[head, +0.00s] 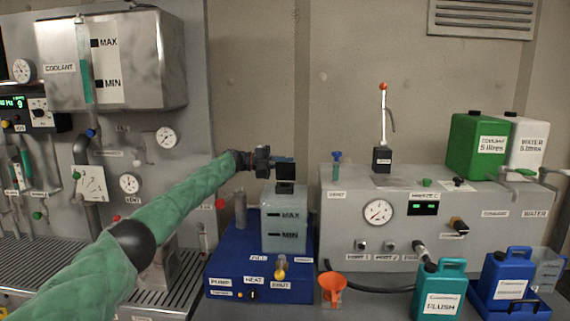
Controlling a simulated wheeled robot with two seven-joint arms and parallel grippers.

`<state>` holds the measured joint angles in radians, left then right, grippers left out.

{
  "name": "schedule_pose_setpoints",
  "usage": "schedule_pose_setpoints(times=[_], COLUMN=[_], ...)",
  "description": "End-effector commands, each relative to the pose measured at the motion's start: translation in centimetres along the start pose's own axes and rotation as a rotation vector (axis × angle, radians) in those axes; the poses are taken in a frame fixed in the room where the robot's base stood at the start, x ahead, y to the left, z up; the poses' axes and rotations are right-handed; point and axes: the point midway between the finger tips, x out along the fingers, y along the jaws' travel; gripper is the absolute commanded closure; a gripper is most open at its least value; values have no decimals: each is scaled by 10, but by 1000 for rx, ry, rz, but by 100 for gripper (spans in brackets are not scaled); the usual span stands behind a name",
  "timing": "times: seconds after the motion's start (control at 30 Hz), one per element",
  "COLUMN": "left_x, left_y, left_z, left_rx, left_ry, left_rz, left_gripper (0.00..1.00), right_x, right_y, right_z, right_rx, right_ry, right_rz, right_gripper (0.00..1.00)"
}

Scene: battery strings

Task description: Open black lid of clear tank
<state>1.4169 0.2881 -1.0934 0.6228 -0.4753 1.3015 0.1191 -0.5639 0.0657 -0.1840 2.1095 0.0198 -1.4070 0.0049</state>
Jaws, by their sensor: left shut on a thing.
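The clear tank (285,222) is a pale, see-through box with MAX and MIN marks, standing upright on a blue unit (232,262). Its black lid (285,187) is a small dark piece at the top of the tank. My left gripper (283,162) comes in from the left and is shut on the black lid, directly above the tank. Dark fingers and dark lid run together, so I cannot tell whether the lid is seated or lifted. My right gripper is not in view.
A grey metal tank (140,60) marked COOLANT hangs at the upper left. A grey console (440,235) with a gauge stands to the right. An orange funnel (333,288), a teal FLUSH jug (440,288) and a blue jug (507,275) stand at the front right.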

Motion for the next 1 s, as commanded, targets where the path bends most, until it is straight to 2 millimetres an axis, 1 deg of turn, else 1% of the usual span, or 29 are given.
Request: schedule_pose_setpoints(times=[0.2,0.4,0.67,1.0], left_x=[0,0,0,0], left_y=[5,9,11,11], left_z=[8,13,16,16], left_rx=[-153,-248,-303,-309], left_ry=[1,1,0,0], left_rz=[-1,-1,-1,-2], left_gripper=[100,100,100,100], right_x=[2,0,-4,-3], right_y=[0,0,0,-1], right_z=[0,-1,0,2], right_rx=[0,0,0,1], right_ry=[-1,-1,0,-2], right_rz=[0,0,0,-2], right_gripper=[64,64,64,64])
